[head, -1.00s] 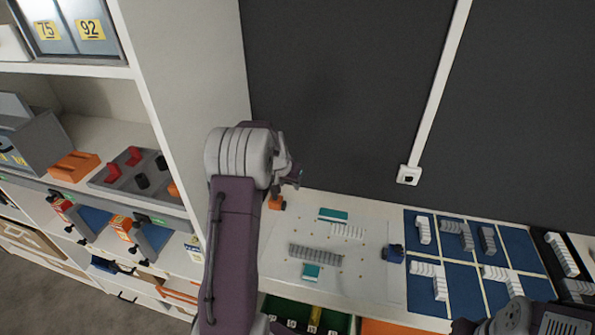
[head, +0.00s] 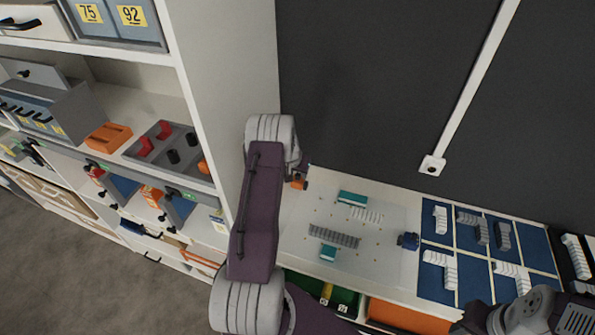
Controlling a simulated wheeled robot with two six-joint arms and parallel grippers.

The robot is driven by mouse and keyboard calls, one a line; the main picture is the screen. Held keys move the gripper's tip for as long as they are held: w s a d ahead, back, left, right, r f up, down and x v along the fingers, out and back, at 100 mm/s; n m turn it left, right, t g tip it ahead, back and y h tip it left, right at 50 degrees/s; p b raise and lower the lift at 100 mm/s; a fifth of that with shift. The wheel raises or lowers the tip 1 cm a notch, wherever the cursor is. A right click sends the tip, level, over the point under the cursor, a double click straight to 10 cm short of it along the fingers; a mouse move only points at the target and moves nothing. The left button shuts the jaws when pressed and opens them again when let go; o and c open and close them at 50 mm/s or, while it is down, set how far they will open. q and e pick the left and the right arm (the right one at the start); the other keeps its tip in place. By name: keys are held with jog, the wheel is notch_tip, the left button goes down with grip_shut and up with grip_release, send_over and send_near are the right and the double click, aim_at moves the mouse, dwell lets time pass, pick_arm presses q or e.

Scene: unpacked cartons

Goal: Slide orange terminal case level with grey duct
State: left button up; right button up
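A small orange piece (head: 299,184), perhaps the orange terminal case, stands at the back left of the worktop, partly hidden by my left arm. A ribbed grey strip (head: 334,236), which looks like the grey duct, lies on the pale panel (head: 380,262). The orange piece is to its left and farther back. My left gripper (head: 300,167) is almost wholly hidden behind my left wrist, close to the orange piece; its fingers and any contact cannot be made out. My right arm shows at the lower right, but its gripper fingers are not visible.
Teal blocks (head: 353,198) and a white ribbed strip (head: 367,215) are on the panel. A dark blue piece (head: 408,240) sits at its right edge. A blue sectioned tray (head: 436,288) holds white and grey parts. Shelving (head: 205,90) stands left; a dark wall (head: 390,90) rises behind.

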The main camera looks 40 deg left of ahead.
pick_arm(q)
jog(key=shift+d+f, duration=0.15)
jog(key=shift+f, duration=0.1)
jog(key=shift+c, duration=0.4)
jog(key=shift+w, duration=0.1)
grip_shut()
jog(key=shift+a, duration=0.2)
dwell(0.7)
